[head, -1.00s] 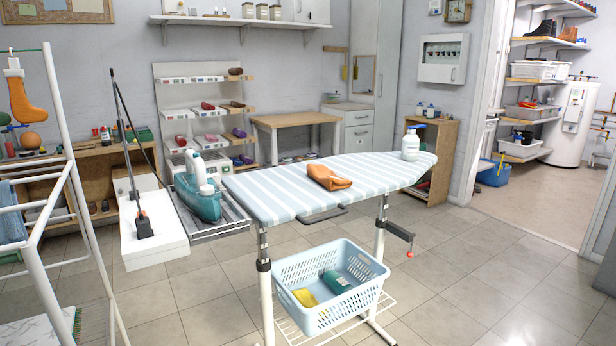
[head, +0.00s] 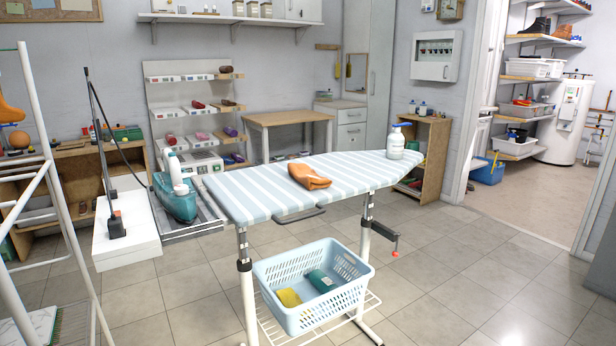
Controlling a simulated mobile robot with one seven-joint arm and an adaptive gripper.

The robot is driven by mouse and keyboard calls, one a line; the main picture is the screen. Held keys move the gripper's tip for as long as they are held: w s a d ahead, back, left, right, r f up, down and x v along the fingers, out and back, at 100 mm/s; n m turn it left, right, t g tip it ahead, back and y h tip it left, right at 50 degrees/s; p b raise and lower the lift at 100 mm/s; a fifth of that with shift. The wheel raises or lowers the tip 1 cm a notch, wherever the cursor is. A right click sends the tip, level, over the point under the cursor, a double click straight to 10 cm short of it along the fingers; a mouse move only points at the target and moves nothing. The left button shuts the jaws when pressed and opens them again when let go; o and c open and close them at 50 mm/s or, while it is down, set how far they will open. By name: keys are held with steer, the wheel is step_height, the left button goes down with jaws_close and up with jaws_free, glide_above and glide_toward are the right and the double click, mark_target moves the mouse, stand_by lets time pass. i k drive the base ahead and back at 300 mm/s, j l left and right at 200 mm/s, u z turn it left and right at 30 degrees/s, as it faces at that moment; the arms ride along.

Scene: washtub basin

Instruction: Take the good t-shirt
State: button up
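No t-shirt can be clearly made out in the head view. A folded orange-brown cloth (head: 309,176) lies on the striped ironing board (head: 255,199); I cannot tell whether it is a shirt. A light blue basket (head: 312,318) on the rack under the board holds a yellow item (head: 289,298) and a dark green item (head: 321,281). A teal iron (head: 174,197) stands on the metal rest at the board's left end. A white spray bottle (head: 395,143) stands at its right end. My gripper is not in view.
A white drying rack (head: 62,190) stands close at the left. Shelves of rolled items (head: 197,110), a wooden table (head: 291,120) and a small cabinet (head: 428,160) line the back wall. A doorway at right leads to a storage room. The tiled floor (head: 470,290) at right is clear.

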mark_target(308, 177)
steer(key=i+u, duration=0.2)
steer(key=i, duration=0.65)
steer(key=i+l+u, duration=0.2)
steer(key=i, duration=0.7)
